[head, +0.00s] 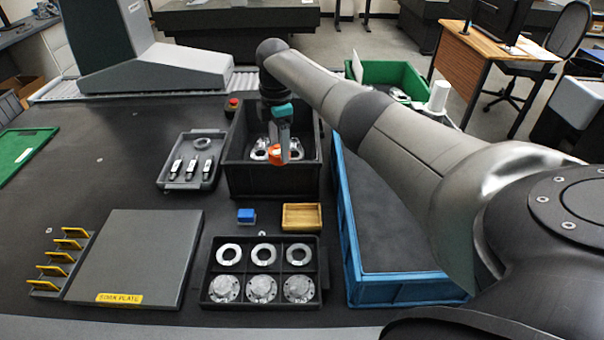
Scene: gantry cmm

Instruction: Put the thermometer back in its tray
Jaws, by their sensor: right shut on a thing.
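My right gripper (284,147) reaches in over the black bin (270,186) from the right side. It is shut on a small orange thing (276,156), which looks to be the thermometer; its shape is mostly hidden by the fingers. The thing is above the metal parts in the bin. A grey tray (186,187) left of the bin holds three black-and-white slim devices (191,168) and a metal ring. I cannot tell from the picture which tray is the thermometer's. My left gripper is not in view.
A black divided tray (262,303) holds rings and flanges in front. A grey plate (140,255) is at left, a blue crate (352,240) at right. The table's left middle is fairly clear.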

